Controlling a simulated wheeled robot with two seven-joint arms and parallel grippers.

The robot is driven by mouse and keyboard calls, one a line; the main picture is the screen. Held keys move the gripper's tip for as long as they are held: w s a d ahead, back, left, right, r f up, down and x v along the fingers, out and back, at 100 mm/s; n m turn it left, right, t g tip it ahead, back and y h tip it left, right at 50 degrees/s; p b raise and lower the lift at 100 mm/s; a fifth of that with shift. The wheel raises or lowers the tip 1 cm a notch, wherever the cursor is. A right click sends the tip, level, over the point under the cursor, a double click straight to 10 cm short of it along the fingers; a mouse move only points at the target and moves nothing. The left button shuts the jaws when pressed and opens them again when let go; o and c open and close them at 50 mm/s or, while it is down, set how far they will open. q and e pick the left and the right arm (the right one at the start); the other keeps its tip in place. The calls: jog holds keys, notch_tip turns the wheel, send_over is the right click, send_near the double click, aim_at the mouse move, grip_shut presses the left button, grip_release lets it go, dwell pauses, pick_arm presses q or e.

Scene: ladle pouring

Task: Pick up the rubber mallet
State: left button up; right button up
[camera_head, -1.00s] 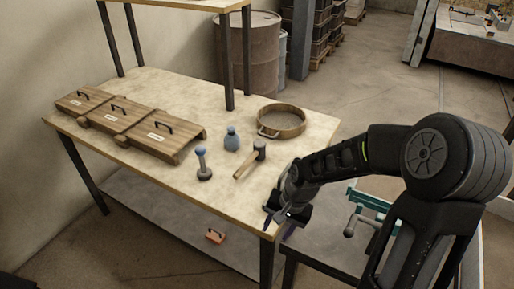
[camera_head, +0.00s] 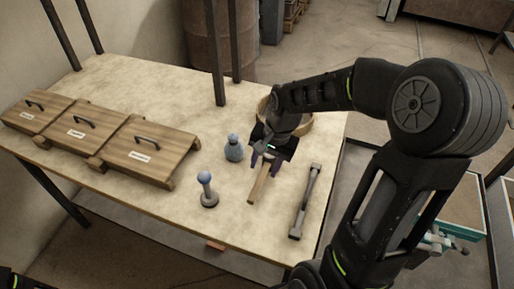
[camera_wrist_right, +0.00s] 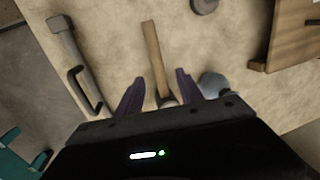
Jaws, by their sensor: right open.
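The rubber mallet lies on the table (camera_head: 130,85) with its wooden handle (camera_head: 261,184) toward the front edge. Its dark head is mostly hidden under my right gripper in the head view. My right gripper (camera_head: 265,164) is open, pointing down over the head end of the mallet. In the right wrist view, the handle (camera_wrist_right: 153,50) runs away between the two purple fingers (camera_wrist_right: 160,78), with a bit of the head low between them. No finger is visibly closed on it. My left gripper is not in view.
A blue-knobbed tool (camera_head: 207,190) stands front left. A grey metal tool (camera_head: 304,203) lies right of the mallet. Wooden lidded boxes (camera_head: 150,150) fill the left side.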

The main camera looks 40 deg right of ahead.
aim_at(261, 178)
jog(key=shift+a+f, duration=0.15)
jog(key=shift+f, duration=1.05)
jog(key=shift+f, duration=0.1)
jog(key=f, duration=0.1)
jog(key=f+p, duration=0.1)
jog(key=f, duration=0.3)
jog(key=shift+w+a, duration=0.35)
jog(key=shift+w, duration=0.05)
jog(key=shift+c, duration=0.5)
grip_shut()
jog(key=shift+r, duration=0.1)
